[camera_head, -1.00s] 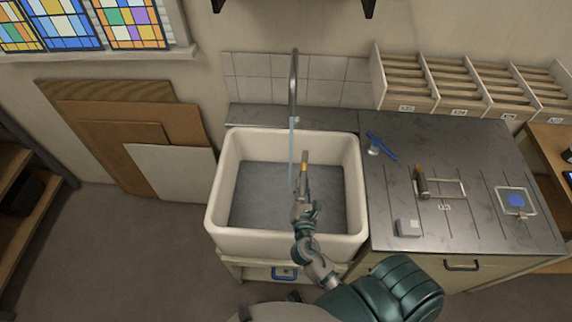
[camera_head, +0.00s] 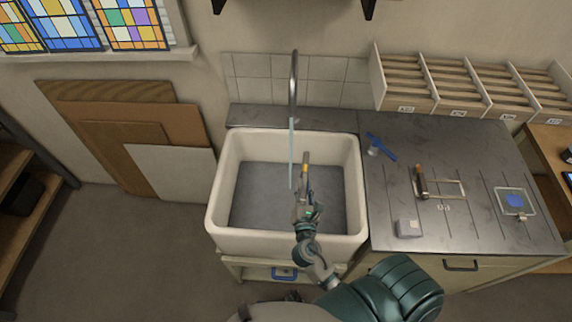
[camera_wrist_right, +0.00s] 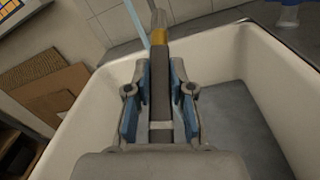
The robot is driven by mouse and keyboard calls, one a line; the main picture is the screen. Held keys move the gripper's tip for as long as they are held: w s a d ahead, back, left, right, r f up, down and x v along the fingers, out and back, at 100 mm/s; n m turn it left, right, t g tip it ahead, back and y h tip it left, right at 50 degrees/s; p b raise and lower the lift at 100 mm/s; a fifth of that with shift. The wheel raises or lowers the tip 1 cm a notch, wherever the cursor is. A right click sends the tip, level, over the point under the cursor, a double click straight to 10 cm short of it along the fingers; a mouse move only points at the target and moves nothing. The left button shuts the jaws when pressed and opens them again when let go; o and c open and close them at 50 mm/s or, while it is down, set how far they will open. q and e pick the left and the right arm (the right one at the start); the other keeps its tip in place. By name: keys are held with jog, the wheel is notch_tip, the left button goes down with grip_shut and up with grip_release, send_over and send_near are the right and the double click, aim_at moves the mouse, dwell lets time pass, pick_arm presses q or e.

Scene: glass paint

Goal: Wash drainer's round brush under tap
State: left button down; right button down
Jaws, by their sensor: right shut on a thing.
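My right gripper (camera_head: 304,186) is over the white sink (camera_head: 213,205). It is shut on the round brush (camera_head: 304,168), which shows a grey-brown handle, an orange-yellow band and a pale grey end pointing toward the tap. In the right wrist view the blue finger pads grip the brush's dark handle (camera_wrist_right: 160,85) from both sides. The tap (camera_head: 293,85) is a tall grey spout at the back of the sink, with a pale blue stream of water (camera_head: 291,145) falling from it. The stream is just left of the brush in the head view; I cannot tell whether they touch. My left gripper is out of view.
Right of the sink, the grey worktop (camera_head: 470,225) bears a blue brush (camera_head: 381,146), a brown-handled tool (camera_head: 421,183), a small grey block (camera_head: 407,227) and a framed blue piece (camera_head: 515,201). Wooden racks (camera_head: 405,98) stand behind. Boards (camera_head: 165,165) lean against the wall at left.

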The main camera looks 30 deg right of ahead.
jog(key=shift+s+d+r+p, duration=0.2)
jog(key=shift+s+r+p, duration=0.55)
jog(key=shift+s+r, duration=0.3)
jog(key=shift+s+d+r+p, duration=0.15)
jog(key=shift+s+r+p, duration=0.65)
jog(key=shift+s, duration=0.4)
jog(key=shift+w+a, duration=0.1)
